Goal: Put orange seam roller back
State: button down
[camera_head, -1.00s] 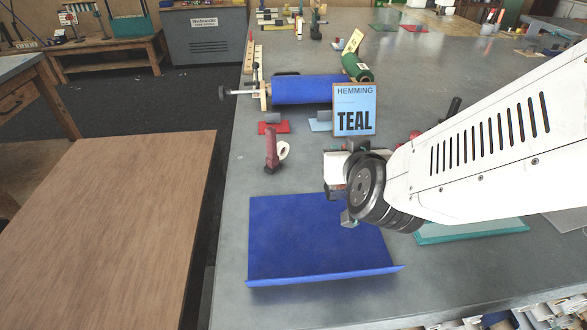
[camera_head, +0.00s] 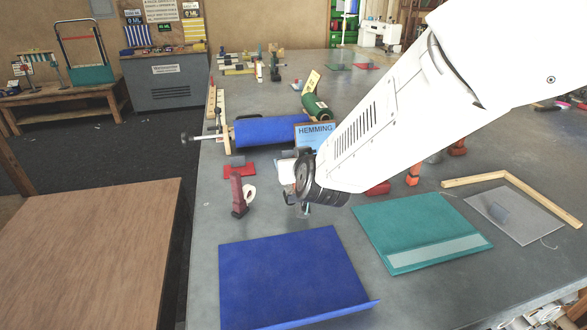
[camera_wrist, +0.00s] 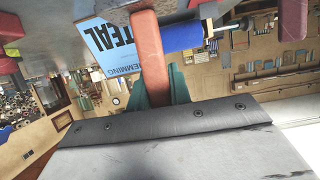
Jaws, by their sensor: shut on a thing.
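My gripper (camera_wrist: 155,92) is shut on an orange-red bar that looks like the handle of the orange seam roller (camera_wrist: 150,55). The bar stands out from between the teal fingers in the wrist view. The rest of the roller is not clear to see. In the head view my gripper (camera_head: 302,208) hangs over the grey table, behind the blue sheet, and my wrist hides most of what it holds.
A blue folded sheet (camera_head: 290,275) and a teal one (camera_head: 415,230) lie in front. A dark red tool (camera_head: 239,195) stands at left. A blue roll (camera_head: 268,130) and a green roll (camera_head: 315,106) lie behind. Orange tools (camera_head: 413,174) and a wooden frame (camera_head: 530,185) are at right.

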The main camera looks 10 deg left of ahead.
jog(key=w+f, duration=0.1)
jog(key=w+a+f, duration=0.1)
jog(key=f, duration=0.1)
jog(key=shift+w+f, duration=0.15)
jog(key=shift+w, duration=0.25)
jog(key=shift+f, duration=0.2)
jog(key=shift+s+f, duration=0.1)
jog(key=shift+f, duration=0.4)
jog(key=c, duration=1.3)
grip_release()
jog(key=shift+f, duration=0.1)
jog(key=shift+r, duration=0.2)
